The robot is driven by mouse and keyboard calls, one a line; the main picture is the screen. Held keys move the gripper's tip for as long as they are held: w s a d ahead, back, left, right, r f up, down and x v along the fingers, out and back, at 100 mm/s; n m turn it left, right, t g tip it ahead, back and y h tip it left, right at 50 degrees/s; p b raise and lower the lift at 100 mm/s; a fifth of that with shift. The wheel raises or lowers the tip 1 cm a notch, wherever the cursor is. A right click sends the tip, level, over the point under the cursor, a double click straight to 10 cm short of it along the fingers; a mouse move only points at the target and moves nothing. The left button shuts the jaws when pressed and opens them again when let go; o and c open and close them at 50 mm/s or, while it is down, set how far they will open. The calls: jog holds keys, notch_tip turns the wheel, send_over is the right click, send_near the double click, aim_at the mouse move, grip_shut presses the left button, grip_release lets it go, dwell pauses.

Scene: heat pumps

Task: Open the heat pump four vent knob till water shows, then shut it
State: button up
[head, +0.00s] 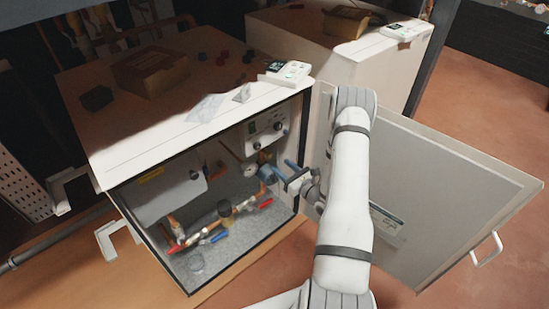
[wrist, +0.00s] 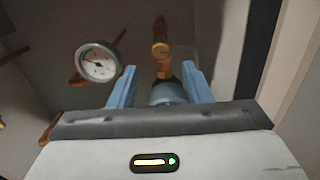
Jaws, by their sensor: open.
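The open heat pump cabinet (head: 200,125) shows in the head view; I can read no number on it. My gripper (head: 278,171) reaches into its right side, past the open door. In the wrist view my gripper (wrist: 162,88) has its blue fingers apart, with a round grey-blue body (wrist: 168,92) visible between and beyond them. A brass fitting with a yellowish round cap (wrist: 160,50) stands above that body; I cannot tell whether it is the vent knob. A white dial gauge (wrist: 99,62) is to the left. No water is visible.
The open door (head: 445,185) spreads right, behind my arm. A cardboard box (head: 155,70) and small items lie on top.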

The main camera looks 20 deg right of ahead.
aim_at(271, 157)
jog(key=b+x, duration=0.1)
jog(key=x, duration=0.4)
jog(key=shift+w, duration=0.3)
jog(key=shift+c, duration=0.4)
grip_shut()
